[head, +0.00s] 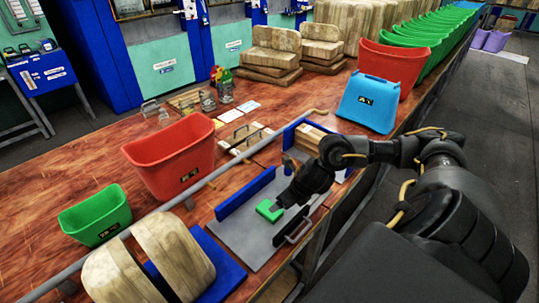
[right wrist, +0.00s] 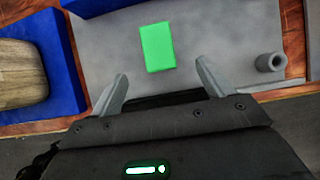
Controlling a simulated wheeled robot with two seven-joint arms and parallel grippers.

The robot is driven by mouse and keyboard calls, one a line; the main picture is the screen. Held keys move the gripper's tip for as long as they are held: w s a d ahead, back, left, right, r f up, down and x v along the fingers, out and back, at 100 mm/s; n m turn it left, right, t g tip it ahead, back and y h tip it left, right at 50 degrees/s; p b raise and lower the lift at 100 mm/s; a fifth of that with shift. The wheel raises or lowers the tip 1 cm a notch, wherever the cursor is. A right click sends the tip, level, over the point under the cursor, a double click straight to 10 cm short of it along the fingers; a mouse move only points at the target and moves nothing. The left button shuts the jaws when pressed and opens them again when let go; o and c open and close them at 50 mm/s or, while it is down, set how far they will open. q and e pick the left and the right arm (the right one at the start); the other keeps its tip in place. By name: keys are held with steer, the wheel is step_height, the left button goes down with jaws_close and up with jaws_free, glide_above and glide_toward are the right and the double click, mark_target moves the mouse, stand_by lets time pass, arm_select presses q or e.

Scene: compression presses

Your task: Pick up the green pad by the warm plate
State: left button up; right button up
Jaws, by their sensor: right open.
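The green pad (head: 266,211) lies flat on a grey metal plate (head: 236,232), which I take for the warm plate. In the head view the pad is partly hidden by my right gripper (head: 285,203). In the right wrist view the green pad (right wrist: 157,46) shows whole as a bright rectangle on the grey plate (right wrist: 222,48). My right gripper (right wrist: 162,84) is open and empty there, its fingers spread short of the pad, with no contact visible. The pad lies ahead of the gap between the fingertips. My left gripper is not in view.
Blue guards (head: 246,193) edge the plate, and a handle (head: 298,231) stands at its near side. Wooden blocks (head: 174,250) on a blue base, red (head: 172,157), green (head: 95,215) and blue bins (head: 368,103) stand around. A grey rail (head: 190,190) crosses the table.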

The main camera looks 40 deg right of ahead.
glide_above(277, 213)
step_height(277, 213, down, 5)
steer(key=shift+p+x, duration=0.7)
steer(key=shift+x, duration=1.9)
steer(key=shift+s+a, duration=0.1)
steer(key=shift+a, duration=0.05)
steer(key=c, duration=1.1)
step_height(277, 213, up, 10)
